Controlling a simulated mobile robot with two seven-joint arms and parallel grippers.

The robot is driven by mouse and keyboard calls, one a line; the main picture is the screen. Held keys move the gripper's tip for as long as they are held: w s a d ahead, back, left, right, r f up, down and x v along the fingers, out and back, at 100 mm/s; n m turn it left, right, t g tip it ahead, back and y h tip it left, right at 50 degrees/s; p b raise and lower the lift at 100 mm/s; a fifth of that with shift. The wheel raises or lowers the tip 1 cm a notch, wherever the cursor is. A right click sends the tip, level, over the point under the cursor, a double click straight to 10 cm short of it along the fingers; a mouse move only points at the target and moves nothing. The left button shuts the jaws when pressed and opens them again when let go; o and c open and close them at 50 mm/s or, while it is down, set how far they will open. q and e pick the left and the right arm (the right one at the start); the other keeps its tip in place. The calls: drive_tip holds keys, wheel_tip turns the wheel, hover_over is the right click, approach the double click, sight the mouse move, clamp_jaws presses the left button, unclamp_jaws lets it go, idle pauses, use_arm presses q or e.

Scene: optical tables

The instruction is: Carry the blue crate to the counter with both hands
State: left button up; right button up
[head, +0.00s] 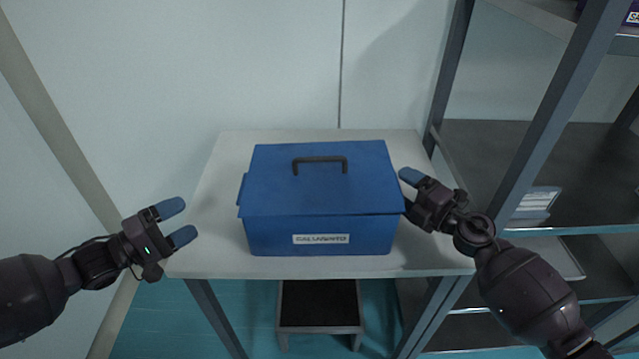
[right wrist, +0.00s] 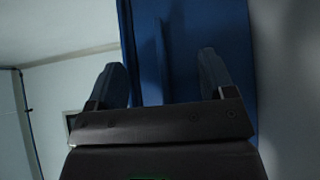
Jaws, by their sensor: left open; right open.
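The blue crate (head: 275,232) sits on a small pale table (head: 215,205). It has a closed lid, a dark handle on top and a white label on the front. My left gripper (head: 178,222) is open and empty, to the left of the crate and apart from it. My right gripper (head: 408,188) is open at the crate's right side; the lid edge and crate hide part of it. In the right wrist view, the blue crate side (right wrist: 185,30) fills the space ahead of and between the open fingers (right wrist: 165,85). I cannot tell whether they touch it.
A grey metal shelf rack (head: 548,115) stands close on the right, with a small pale box (head: 537,200) on it. A white wall (head: 180,60) is behind the table. A dark-topped step stool (head: 319,303) stands below the table's front edge.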

wheel_tip(320, 180, up, 10)
idle(1.0)
idle(0.3)
